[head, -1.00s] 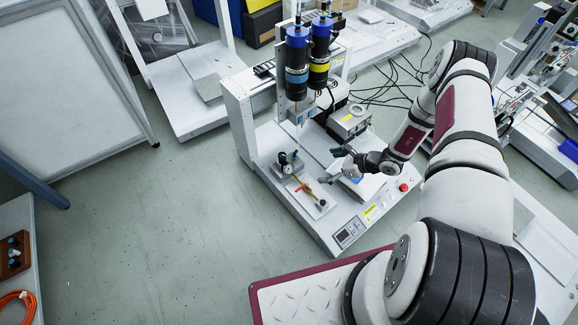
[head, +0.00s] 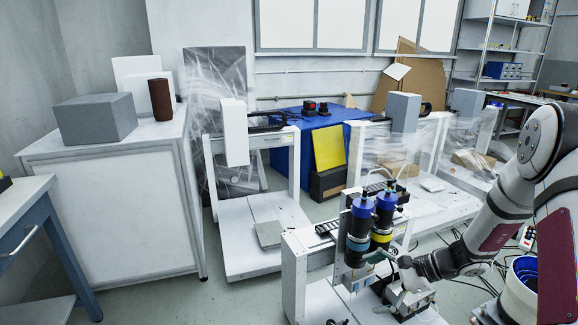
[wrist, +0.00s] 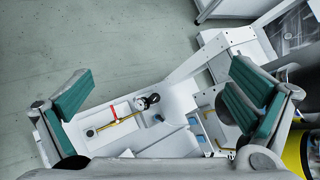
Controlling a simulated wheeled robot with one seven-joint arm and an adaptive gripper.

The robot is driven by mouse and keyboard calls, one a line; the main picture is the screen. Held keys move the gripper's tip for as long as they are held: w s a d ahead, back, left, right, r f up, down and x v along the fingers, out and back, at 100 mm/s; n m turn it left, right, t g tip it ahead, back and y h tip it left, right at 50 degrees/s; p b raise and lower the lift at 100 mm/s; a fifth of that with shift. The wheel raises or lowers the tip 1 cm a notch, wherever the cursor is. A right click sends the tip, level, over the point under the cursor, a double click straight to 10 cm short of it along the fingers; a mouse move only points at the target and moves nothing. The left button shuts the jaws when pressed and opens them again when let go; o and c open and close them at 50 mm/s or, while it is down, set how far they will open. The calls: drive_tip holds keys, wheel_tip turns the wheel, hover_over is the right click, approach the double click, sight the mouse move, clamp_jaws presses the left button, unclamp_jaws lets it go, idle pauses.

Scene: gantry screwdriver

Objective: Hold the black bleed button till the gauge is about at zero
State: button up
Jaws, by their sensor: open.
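In the wrist view a small gauge (wrist: 141,103) with a dark part beside it stands on the white base plate, its reading too small to make out. A brass tube (wrist: 118,123) with a red lever (wrist: 114,111) lies beside it. A small dark round part (wrist: 90,132), probably the black bleed button, sits at the tube's far end from the gauge. My gripper (wrist: 160,100) is open and empty above the plate, its teal pads wide apart on either side. In the head view my gripper (head: 388,284) is at the machine's right; the gauge is cut off at the bottom edge.
Two black-and-blue cylinders (head: 371,222) stand upright on the machine's gantry (head: 296,270), close to my gripper. Bare floor (wrist: 90,40) shows beside the machine in the wrist view.

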drive_tip(key=s+a+r+n+g+h, duration=0.2)
drive_tip(key=s+a+r+n, duration=0.25)
drive_tip(key=s+r, duration=0.5)
drive_tip(key=s+a+r+n+g+h, duration=0.15)
drive_tip(key=s+a+r+n, duration=0.4)
drive_tip(key=r, duration=0.65)
drive_tip(key=s+d+r+n+h, duration=0.3)
drive_tip(key=s+d, duration=0.1)
drive_tip(key=s, duration=0.8)
drive_tip(key=s+d+r+n+h, duration=0.2)
drive_tip(key=s+d+n+h, duration=0.15)
drive_tip(key=s, duration=0.95)
wheel_tip(320, 180, up, 30)
drive_tip(key=t+p, duration=0.4)
drive_tip(key=p, duration=2.4)
drive_tip(key=shift+w+p, duration=0.15)
drive_tip(key=shift+p, duration=0.15)
